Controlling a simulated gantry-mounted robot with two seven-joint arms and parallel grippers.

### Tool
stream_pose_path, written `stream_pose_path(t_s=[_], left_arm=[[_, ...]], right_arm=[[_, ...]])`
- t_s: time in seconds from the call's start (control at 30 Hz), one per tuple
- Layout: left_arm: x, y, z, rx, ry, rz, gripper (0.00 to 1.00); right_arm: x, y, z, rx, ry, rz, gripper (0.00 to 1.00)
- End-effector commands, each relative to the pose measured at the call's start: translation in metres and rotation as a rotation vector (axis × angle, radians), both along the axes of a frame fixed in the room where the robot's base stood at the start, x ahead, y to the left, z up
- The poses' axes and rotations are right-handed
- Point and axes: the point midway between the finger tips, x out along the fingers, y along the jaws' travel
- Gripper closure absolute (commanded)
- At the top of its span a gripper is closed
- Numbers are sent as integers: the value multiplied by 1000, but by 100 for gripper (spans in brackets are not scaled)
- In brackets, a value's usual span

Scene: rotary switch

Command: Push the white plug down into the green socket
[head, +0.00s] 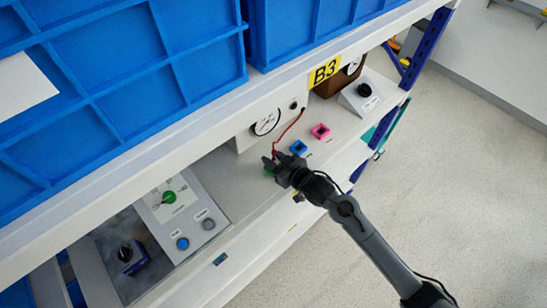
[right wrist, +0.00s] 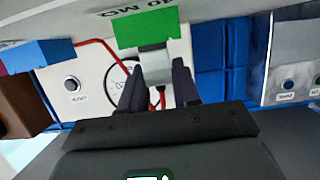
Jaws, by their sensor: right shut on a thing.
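My right gripper (head: 277,166) is at the green socket (head: 268,173) on the shelf, which it partly covers in the head view. In the right wrist view the gripper (right wrist: 158,88) is shut on the white plug (right wrist: 156,70), with one finger on each side. The plug's grey end lies against or just in front of the green socket (right wrist: 147,30); I cannot tell how deep it sits. A red cable (head: 288,131) runs from the meter box to the plug. My left gripper is in neither view.
A blue socket (head: 298,147) and a pink socket (head: 320,131) stand close by to the right. Behind is a white meter box (head: 262,127). A panel with a green knob (head: 169,196) is at the left. The upper shelf with blue crates (head: 120,70) overhangs.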

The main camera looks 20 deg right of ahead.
Motion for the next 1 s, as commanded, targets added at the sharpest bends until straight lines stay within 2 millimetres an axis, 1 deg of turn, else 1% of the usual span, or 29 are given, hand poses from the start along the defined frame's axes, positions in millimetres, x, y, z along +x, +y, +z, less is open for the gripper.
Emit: stream_pose_path(t_s=[0.17, 0.2, 0.37, 0.4, 0.63, 0.77, 0.87, 1.0], left_arm=[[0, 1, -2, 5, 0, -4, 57], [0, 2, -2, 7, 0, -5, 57], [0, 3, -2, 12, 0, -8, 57], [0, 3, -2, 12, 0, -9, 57], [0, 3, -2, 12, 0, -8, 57], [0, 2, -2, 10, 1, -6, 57], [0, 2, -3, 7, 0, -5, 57], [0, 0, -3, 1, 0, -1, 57]], right_arm=[[0, 0, -4, 0, -1, 0, 99], [0, 0, -4, 0, -1, 0, 66], [0, 0, -4, 0, -1, 0, 41], [0, 0, -4, 0, -1, 0, 39], [0, 0, -4, 0, 0, 0, 39], [-4, -2, -3, -1, 0, -1, 39], [-12, -5, -1, -2, 1, -1, 39], [-32, -12, 5, -1, 1, 0, 39]])
